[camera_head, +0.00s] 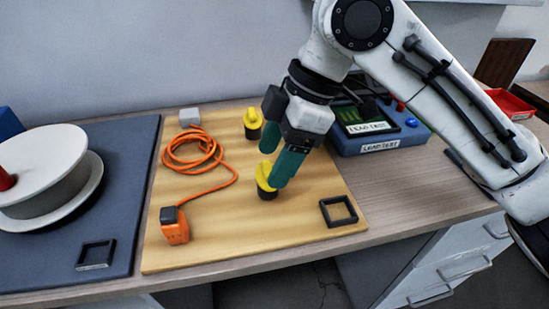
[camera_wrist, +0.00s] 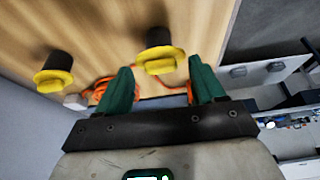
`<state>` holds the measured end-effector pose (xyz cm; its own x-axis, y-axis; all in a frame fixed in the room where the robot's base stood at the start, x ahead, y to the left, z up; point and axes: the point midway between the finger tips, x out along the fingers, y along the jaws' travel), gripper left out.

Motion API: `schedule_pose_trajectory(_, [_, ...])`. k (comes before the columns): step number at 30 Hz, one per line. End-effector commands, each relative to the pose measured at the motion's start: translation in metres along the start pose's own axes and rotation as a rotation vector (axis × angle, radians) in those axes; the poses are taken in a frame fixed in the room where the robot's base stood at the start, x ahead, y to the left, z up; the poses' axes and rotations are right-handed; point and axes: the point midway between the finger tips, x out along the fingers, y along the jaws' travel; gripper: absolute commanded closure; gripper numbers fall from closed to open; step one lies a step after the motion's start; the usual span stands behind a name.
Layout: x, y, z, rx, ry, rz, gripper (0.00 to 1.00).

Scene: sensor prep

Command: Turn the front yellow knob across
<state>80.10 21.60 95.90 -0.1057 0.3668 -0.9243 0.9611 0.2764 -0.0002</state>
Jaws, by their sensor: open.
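The front yellow knob (camera_head: 263,176) has a black base and stands on the wooden board. My gripper (camera_head: 273,167) is open, its teal fingers close by and partly in front of the knob. In the wrist view the front knob (camera_wrist: 161,52) shows between and a little beyond the two fingertips of my gripper (camera_wrist: 161,64). I cannot tell whether either finger touches it. The back yellow knob (camera_head: 252,117) stands farther back on the board; it shows to the left in the wrist view (camera_wrist: 53,78).
An orange cable (camera_head: 200,158) lies coiled on the board (camera_head: 215,240), ending at an orange block (camera_head: 175,228). A black square frame (camera_head: 338,211) lies front right. A blue tester (camera_head: 385,140) stands at the back right. A white reel (camera_head: 45,165) sits on a dark mat at left.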

Motion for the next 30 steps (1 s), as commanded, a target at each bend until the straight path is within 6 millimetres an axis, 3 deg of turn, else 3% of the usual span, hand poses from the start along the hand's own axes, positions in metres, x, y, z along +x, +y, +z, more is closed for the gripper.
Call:
schedule_pose_trajectory(12, [0.0074, 0.0000, -0.0003, 0.000, 0.002, 0.000, 0.33])
schedule_pose_trajectory(30, [0.0071, 0.0001, -0.0002, 0.000, 0.001, 0.000, 0.88])
